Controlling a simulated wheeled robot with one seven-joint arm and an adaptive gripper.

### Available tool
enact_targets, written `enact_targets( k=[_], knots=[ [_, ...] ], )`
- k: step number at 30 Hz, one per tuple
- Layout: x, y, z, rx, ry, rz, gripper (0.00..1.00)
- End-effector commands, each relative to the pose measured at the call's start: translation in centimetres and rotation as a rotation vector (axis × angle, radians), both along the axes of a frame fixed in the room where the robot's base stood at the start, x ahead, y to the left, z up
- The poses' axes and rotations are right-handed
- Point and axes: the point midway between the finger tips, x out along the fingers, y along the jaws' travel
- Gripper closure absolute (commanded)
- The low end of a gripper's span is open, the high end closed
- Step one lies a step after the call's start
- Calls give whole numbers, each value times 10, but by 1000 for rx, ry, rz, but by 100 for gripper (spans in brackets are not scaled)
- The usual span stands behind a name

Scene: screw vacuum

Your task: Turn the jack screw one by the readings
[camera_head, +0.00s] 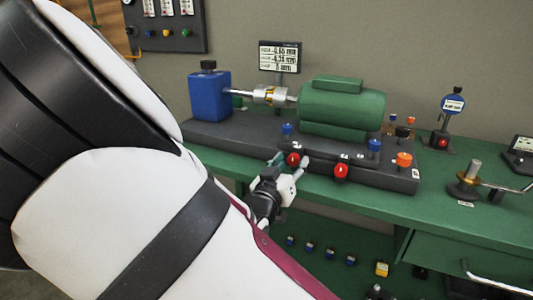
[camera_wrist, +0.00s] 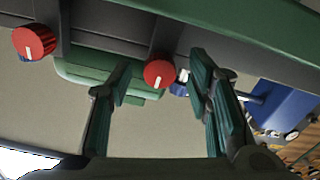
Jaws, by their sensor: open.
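A red knob (camera_head: 293,159) sits on the front face of the dark base (camera_head: 225,137) under the green motor (camera_head: 342,104). A second red knob (camera_head: 341,172) is to its right. My gripper (camera_head: 289,166) is open, its fingers at the left red knob. In the wrist view, the same knob (camera_wrist: 159,73) with a white mark shows between the spread fingertips (camera_wrist: 163,70); I cannot tell whether they touch it. The other red knob (camera_wrist: 35,42) is at upper left there. A readings display (camera_head: 280,56) stands behind; its digits are too small to read surely.
A blue block (camera_head: 209,95) and a shaft coupling (camera_head: 270,95) sit left of the motor. A dial gauge (camera_head: 453,104) is at right.

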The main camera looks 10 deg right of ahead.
Motion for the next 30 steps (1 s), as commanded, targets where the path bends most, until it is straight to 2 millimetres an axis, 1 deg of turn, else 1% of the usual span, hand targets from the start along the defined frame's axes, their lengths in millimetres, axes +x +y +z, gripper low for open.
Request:
enact_targets(
  k=[3, 12, 14, 15, 17, 18, 26, 30],
  knots=[
    [5, -4, 0, 0, 0, 0, 54],
    [7, -5, 0, 0, 0, 1, 54],
    [6, -5, 0, 0, 0, 1, 68],
    [6, -5, 0, 0, 0, 1, 77],
    [6, -4, 0, 0, 0, 1, 90],
    [6, -4, 0, 0, 0, 1, 100],
    [6, -4, 1, -9, 7, 1, 100],
    [6, -5, 2, -39, 29, 1, 100]
  ],
)
